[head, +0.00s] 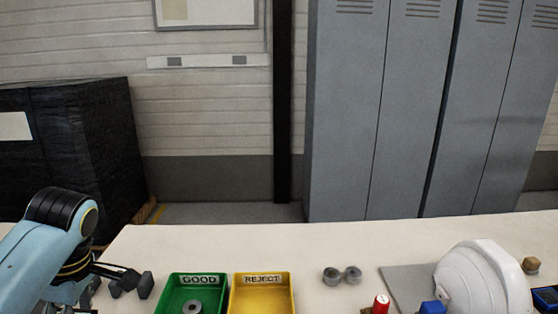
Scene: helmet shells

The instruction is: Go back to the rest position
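My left gripper (131,285) is at the lower left, above or at the table, just left of the green tray. Its two dark finger pads stand apart with nothing between them. My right gripper is not in view. A white helmet shell (485,278) sits at the lower right by a grey mat (408,280); its lower part is cut off by the frame.
A green GOOD tray (171,294) holds a grey round part (192,307). A yellow REJECT tray (262,298) looks empty. Two grey round parts (342,275), a red-topped object (381,303), a blue block (432,307) and a brown nut (531,265) are right of them.

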